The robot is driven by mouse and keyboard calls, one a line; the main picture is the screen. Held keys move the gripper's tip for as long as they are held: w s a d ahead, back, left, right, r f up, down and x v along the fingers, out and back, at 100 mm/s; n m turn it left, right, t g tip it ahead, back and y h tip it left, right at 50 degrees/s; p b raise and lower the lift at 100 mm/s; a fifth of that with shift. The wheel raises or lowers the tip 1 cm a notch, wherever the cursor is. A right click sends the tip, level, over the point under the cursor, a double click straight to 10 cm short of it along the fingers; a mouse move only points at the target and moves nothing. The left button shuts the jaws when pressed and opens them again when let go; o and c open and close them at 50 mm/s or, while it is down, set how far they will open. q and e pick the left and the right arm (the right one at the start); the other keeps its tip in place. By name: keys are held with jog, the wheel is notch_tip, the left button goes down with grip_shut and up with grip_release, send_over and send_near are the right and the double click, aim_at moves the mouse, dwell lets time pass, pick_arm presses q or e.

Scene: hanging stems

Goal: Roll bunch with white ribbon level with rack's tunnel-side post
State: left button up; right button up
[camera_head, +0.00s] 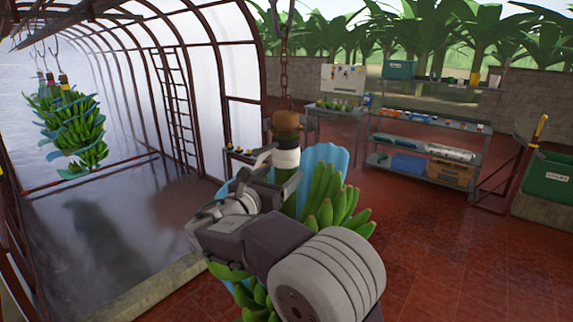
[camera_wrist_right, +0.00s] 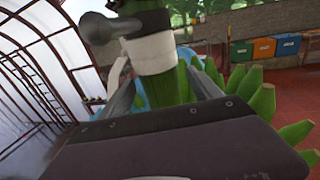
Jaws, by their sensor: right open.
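The bunch with the white ribbon (camera_head: 335,208) hangs from a chain (camera_head: 284,75) in the middle of the head view. Its white ribbon (camera_head: 286,158) wraps the green stem, above a blue cover (camera_head: 325,155). My right gripper (camera_head: 277,173) is at the stem by the ribbon, open, with its fingers on either side of the stem. In the right wrist view the ribbon (camera_wrist_right: 152,52) stands just beyond the fingers. Whether they touch the stem cannot be told. The rack (camera_head: 420,148) stands behind to the right; its tunnel-side post (camera_head: 367,130) is its left one. My left gripper is out of view.
Other bunches (camera_head: 70,125) hang inside the tunnel (camera_head: 120,70) at left. A small table (camera_head: 335,110) stands left of the rack. A green bin (camera_head: 548,178) is at far right. The red tiled floor (camera_head: 450,250) is clear in front of the rack.

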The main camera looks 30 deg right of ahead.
jog(key=x, duration=0.3)
jog(key=p+x, duration=0.1)
jog(key=x, duration=0.1)
jog(key=shift+w+a+f, duration=0.1)
jog(key=shift+w+f, duration=0.15)
jog(key=shift+s+a+r, duration=0.2)
jog(key=shift+s+a, duration=0.15)
jog(key=shift+s, duration=0.1)
jog(key=shift+w+d+f, duration=0.15)
jog(key=shift+w, duration=0.05)
grip_shut()
jog(key=shift+f, duration=0.1)
